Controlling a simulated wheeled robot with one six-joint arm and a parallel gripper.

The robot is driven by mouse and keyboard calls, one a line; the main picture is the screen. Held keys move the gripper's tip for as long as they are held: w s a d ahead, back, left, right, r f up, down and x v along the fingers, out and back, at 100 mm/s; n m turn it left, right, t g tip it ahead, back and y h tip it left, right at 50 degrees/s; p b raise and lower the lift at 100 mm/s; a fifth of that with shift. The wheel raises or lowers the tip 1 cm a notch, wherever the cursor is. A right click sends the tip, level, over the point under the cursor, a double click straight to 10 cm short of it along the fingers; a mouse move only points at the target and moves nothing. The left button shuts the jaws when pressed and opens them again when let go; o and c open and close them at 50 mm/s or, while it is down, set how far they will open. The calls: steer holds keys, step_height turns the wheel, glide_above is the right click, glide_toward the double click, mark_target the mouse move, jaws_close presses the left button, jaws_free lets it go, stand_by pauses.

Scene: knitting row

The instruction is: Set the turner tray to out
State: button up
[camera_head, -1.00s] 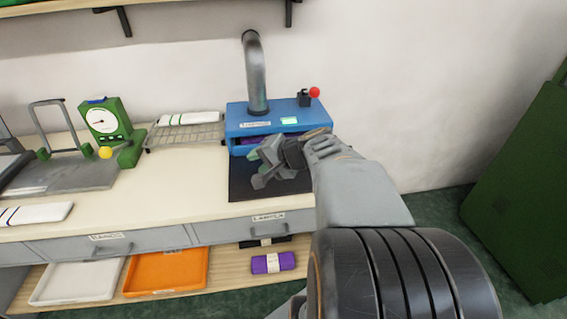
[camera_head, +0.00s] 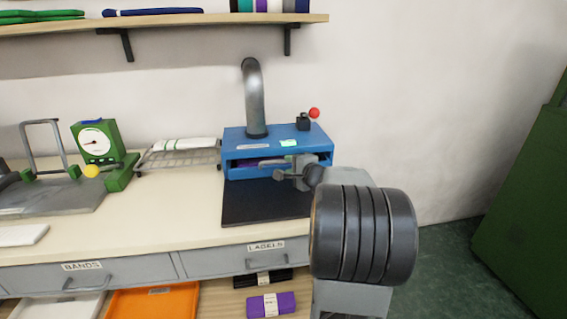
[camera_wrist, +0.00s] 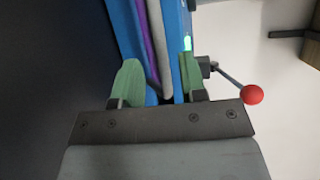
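The turner is a blue box (camera_head: 312,136) with a bent metal pipe on top. A pale grey strip beside the purple (camera_wrist: 166,60) may be the tray's edge; I cannot tell for sure. A red-knobbed lever (camera_head: 314,113) sits on top at the right; it shows in the wrist view (camera_wrist: 252,94). My gripper (camera_head: 280,168) is at the slot's front, its green fingertips (camera_wrist: 160,80) apart around the slot's edge strips, apparently holding nothing.
A wire rack (camera_head: 180,157) with a white folded cloth and a green dial gauge (camera_head: 97,143) stand to the left. The dark mat (camera_head: 262,203) before the turner is clear. Labelled drawers (camera_head: 245,258) lie below, and a green cabinet (camera_head: 525,200) stands at the right.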

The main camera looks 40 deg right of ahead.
mark_target(285, 162)
steer(key=shift+w+d+f, duration=0.1)
steer(key=shift+w+f, duration=0.15)
steer(key=shift+w, duration=1)
steer(key=shift+w+f, duration=0.2)
steer(key=shift+w, duration=1)
steer(key=shift+c, duration=0.5)
jaws_close()
